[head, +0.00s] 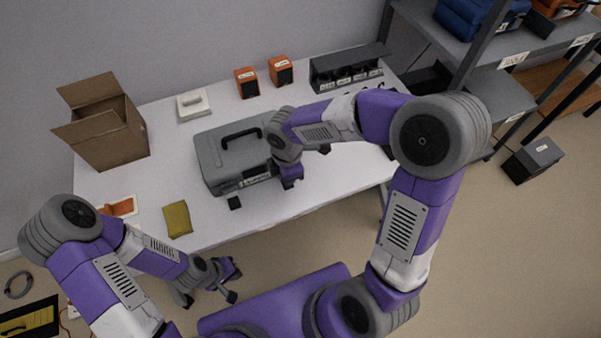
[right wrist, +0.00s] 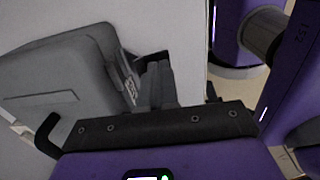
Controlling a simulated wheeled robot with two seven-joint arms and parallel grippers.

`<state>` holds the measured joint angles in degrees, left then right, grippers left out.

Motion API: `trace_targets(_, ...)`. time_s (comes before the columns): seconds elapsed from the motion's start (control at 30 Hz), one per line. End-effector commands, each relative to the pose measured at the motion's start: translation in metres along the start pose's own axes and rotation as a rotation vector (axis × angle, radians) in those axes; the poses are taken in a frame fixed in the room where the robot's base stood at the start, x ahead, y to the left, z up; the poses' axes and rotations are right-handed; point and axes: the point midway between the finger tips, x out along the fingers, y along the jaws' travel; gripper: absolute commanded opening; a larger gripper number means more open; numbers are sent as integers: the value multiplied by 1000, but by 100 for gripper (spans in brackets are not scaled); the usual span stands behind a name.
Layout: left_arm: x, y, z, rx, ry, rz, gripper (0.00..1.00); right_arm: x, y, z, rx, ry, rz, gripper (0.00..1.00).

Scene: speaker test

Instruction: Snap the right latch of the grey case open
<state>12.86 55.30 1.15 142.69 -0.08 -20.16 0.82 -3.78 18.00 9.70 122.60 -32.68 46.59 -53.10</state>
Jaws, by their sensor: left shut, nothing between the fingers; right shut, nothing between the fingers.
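The grey case (head: 211,162) lies closed on the white table, its black handle (head: 240,134) on top and a pale label on its front side. My right gripper (head: 291,183) is shut and empty at the case's front right corner; its arm hides the right part of the case. In the right wrist view the shut fingers (right wrist: 158,84) are beside the labelled side of the case (right wrist: 62,78). I cannot make out the right latch, nor whether the fingers touch the case. My left gripper (head: 231,282) is shut and empty, off the table's front edge.
A yellow cloth (head: 177,219) and an open cardboard box (head: 103,135) are at left. Two orange speakers (head: 246,83) and a dark rack unit (head: 347,70) stand behind. Shelves (head: 497,95) are at right.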

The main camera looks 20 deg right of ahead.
Motion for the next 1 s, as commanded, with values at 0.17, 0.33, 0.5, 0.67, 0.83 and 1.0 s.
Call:
trace_targets(0.17, -2, 0, 0, -1, 1, 0, 0, -2, 0, 0, 0, 0, -2, 0)
trace_targets(0.33, -4, 1, 0, -1, 1, 0, 0, -3, 2, 2, 5, 0, -3, 0)
trace_targets(0.5, -8, 3, 0, -1, 1, 0, 0, -4, 10, 2, 6, 0, -4, 0)
trace_targets(0.67, -11, 4, 0, -1, 0, 0, 0, -5, 15, 2, 6, -1, -4, 0)
trace_targets(0.83, -10, 4, 0, -1, 1, 0, 0, -4, 16, 2, 6, -1, -4, 0)
trace_targets(1.0, -12, 4, 0, -1, 0, 0, 0, -6, 15, 2, 5, -1, -4, 0)
